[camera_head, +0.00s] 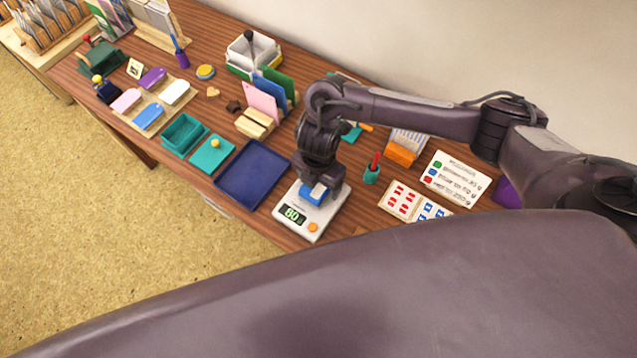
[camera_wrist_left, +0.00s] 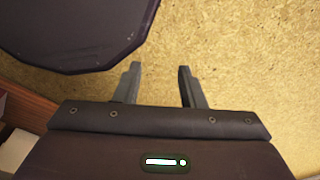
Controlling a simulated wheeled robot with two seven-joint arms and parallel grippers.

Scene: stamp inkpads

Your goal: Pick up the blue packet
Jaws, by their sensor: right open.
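The blue packet (camera_head: 315,195) lies on the pan of a white scale (camera_head: 298,216) in the head view. The scale has a lit display and an orange button. My right gripper (camera_head: 321,188) is right over the packet, pointing down, with its jaws open. Its fingers and part of the packet hide each other, so I cannot tell whether they touch. My left gripper (camera_wrist_left: 158,68) is open and empty over the speckled floor in the left wrist view.
A navy tray (camera_head: 253,173) lies left of the scale. A teal cup (camera_head: 371,175) with a red item and a board of red and blue pieces (camera_head: 402,201) are to the right. Upright coloured folders (camera_head: 265,103) stand behind. Other stationery fills the far left of the table.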

